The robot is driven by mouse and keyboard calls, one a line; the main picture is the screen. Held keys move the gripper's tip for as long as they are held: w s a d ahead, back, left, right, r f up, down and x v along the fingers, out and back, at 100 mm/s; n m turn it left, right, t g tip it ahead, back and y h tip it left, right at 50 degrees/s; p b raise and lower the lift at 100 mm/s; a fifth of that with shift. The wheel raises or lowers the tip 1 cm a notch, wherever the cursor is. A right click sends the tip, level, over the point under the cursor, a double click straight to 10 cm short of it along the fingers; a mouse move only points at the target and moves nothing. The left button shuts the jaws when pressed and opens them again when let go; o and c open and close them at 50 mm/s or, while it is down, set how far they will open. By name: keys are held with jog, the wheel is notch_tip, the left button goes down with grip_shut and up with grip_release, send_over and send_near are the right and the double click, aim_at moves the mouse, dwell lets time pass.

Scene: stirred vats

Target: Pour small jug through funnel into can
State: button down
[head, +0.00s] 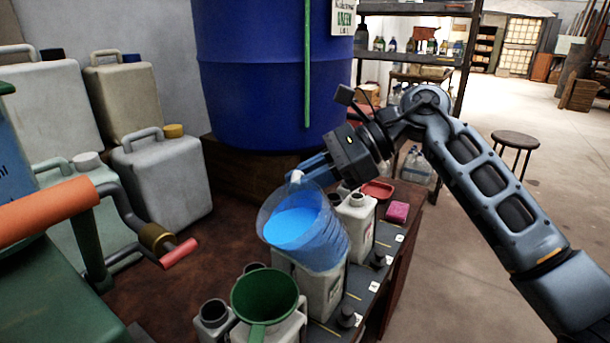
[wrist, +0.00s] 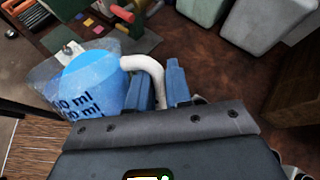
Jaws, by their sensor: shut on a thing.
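A clear small jug (head: 330,233) with bright blue liquid is in the middle of the head view, tilted, its mouth toward the lower left. My gripper (head: 312,172) is shut on its white handle. In the wrist view the jug (wrist: 95,85) shows millilitre marks, and the gripper's blue fingers (wrist: 160,88) close on the handle (wrist: 148,66). A green funnel (head: 265,295) sits at the bottom, in or over a pale can (head: 285,330); its spout end is hidden. The jug is above and to the right of the funnel, and no stream shows between them.
Another pale can (head: 316,290) stands under the jug, and one (head: 357,225) behind it. A pink block (head: 397,212) and red dish (head: 378,190) lie farther back. A crank with a red handle (head: 180,253) juts in from the left. A blue barrel (head: 270,80) stands behind.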

jog(key=shift+s+a+r+n+t+h+p, duration=0.1)
jog(key=shift+a+r+n+t+h+p, duration=0.2)
jog(key=shift+h+p, duration=0.45)
jog(key=shift+a+r+h+p, duration=0.1)
jog(key=shift+r+h+p, duration=0.3)
jog(key=shift+p, duration=0.6)
jog(key=shift+s+a+h+p, duration=0.15)
jog(key=shift+a+h+p, duration=0.15)
jog(key=shift+h+p, duration=0.4)
jog(key=shift+s+a+t+h+p, duration=0.1)
jog(key=shift+a+t+h+p, duration=0.1)
jog(key=shift+t+h+p, duration=0.2)
jog(key=s+a+f+n+t+h+b, duration=0.1)
jog(key=s+a+n+t+h+b, duration=0.1)
jog(key=a+h, duration=0.6)
jog(key=shift+s+f+t+h+b, duration=0.25)
jog(key=shift+s+t+h+b, duration=0.35)
jog(key=shift+t+h+b, duration=0.5)
jog(key=shift+a+g, duration=0.1)
jog(key=shift+g, duration=0.2)
jog(key=shift+s+a, duration=0.1)
dwell(1.3)
